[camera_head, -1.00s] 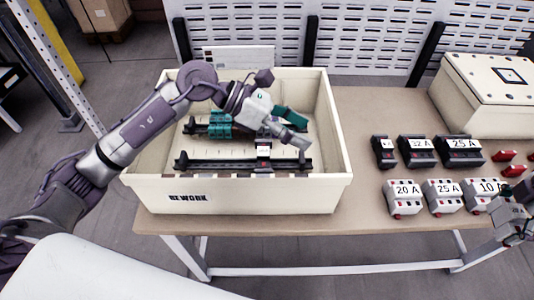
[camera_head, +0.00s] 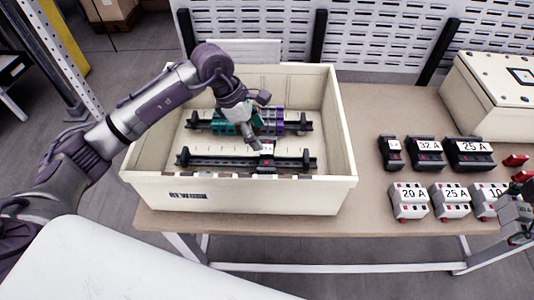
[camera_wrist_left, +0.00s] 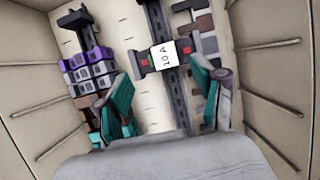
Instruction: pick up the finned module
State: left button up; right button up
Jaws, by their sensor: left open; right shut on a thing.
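No part can be singled out with certainty as the finned module. In the head view, teal modules (camera_head: 221,127) and purple modules (camera_head: 293,116) sit on the back rail in the cream box. A small module labelled 10 A (camera_wrist_left: 163,56) is clamped on the other rail; it also shows in the head view (camera_head: 267,147). My left gripper (camera_head: 248,140) points down into the box, open and empty. In the left wrist view its teal-padded fingers (camera_wrist_left: 163,92) are spread, below the 10 A module in the picture. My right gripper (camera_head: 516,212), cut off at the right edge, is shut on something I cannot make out.
The cream box (camera_head: 260,199) has high walls around the rails. Black breakers (camera_head: 425,152) and white breakers (camera_head: 408,203) stand in rows to its right, with red parts (camera_head: 515,160) beside them. A closed cream case (camera_head: 492,85) stands behind. Table between box and breakers is clear.

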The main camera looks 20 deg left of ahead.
aim_at(266, 149)
pick_arm(q)
jog(key=x, duration=0.1)
jog(key=p+x, duration=0.1)
jog(key=x, duration=0.2)
jog(key=shift+s+d+f+p, duration=0.15)
jog(key=shift+s+p, duration=0.2)
jog(key=shift+p, duration=0.05)
pick_arm(e)
jog(key=shift+r, duration=0.95)
pick_arm(q)
jog(key=shift+w+d+f, duration=0.1)
jog(key=shift+d+f, duration=0.05)
jog(key=shift+f, duration=0.35)
grip_shut()
